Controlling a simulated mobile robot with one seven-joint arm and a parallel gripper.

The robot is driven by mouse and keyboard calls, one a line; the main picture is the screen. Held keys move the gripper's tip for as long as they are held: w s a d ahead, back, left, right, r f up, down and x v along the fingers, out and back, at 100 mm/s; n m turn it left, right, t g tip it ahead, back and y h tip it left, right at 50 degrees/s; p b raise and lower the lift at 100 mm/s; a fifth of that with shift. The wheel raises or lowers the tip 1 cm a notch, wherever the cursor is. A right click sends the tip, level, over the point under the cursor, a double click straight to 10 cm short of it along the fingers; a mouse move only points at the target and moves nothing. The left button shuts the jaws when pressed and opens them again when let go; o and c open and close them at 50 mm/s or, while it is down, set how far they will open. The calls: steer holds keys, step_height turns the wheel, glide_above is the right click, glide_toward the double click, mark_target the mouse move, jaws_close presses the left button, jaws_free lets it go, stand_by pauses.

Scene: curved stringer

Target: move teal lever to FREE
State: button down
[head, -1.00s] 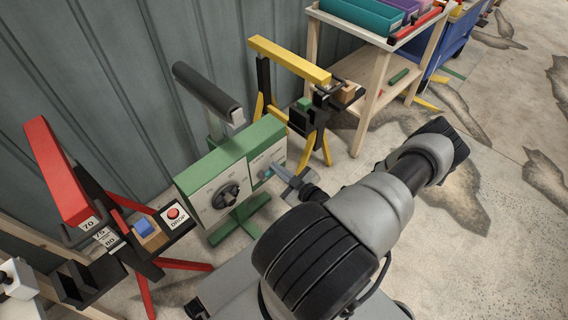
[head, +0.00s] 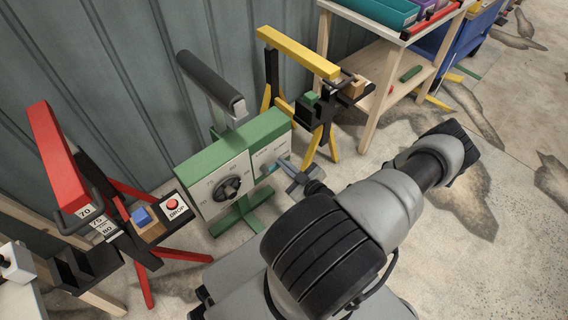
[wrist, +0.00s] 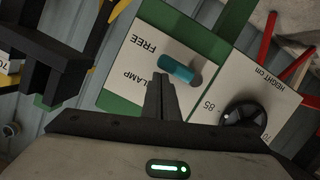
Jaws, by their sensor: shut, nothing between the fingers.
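The teal lever (wrist: 178,69) sticks out from a white panel on the green stand, and it also shows small in the head view (head: 270,168). In the wrist view the panel reads FREE to the lever's left and a partly hidden "LAMP" word below it. In the head view my gripper (head: 281,164) is close to the panel's right side.
A black dial (wrist: 245,124) marked HEIGHT cm sits on the neighbouring panel. A red stand (head: 55,160) with a DROP button is at the left; a yellow stand (head: 298,52) is behind. A wooden table (head: 370,60) stands beyond. Floor at right is clear.

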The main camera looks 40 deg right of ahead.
steer(key=shift+d+f, duration=0.1)
step_height(320, 180, up, 5)
steer(key=p, duration=0.5)
steer(key=v, duration=0.9)
steer(key=shift+s+d+f, duration=0.2)
steer(key=shift+s+d, duration=0.1)
steer(key=shift+s, duration=0.15)
